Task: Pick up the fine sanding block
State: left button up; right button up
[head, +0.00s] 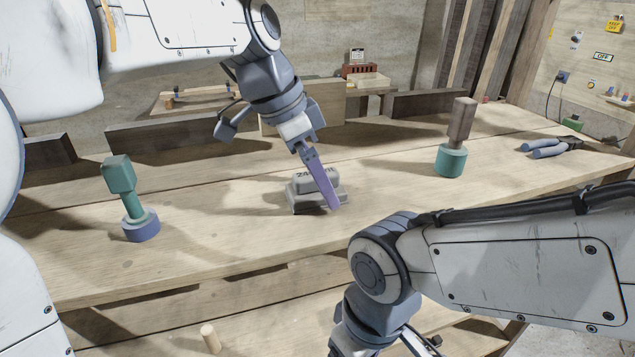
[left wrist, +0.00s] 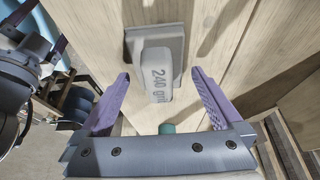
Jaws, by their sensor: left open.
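The fine sanding block (head: 302,180) is a light grey rounded block marked "240 grit", sitting on a darker grey holder (head: 300,207) in the middle of the bench. It also shows in the left wrist view (left wrist: 156,62), on its holder (left wrist: 171,33). My left gripper (head: 331,203) comes from above; one purple finger crosses in front of the block. In the left wrist view my left gripper (left wrist: 160,76) is open, its fingers spread to either side of the block's near end, with visible gaps. My right gripper's fingers are out of view.
A teal mallet-like tool (head: 119,178) stands in a purple-blue ring (head: 141,228) on the left. A brown wooden piece (head: 461,122) stands in a teal cup (head: 450,161) on the right, near blue-handled pliers (head: 544,149). A wooden peg (head: 210,338) is below. Bench around the block is clear.

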pick_arm(q)
jog(key=shift+c, duration=0.3)
jog(key=c, duration=1.4)
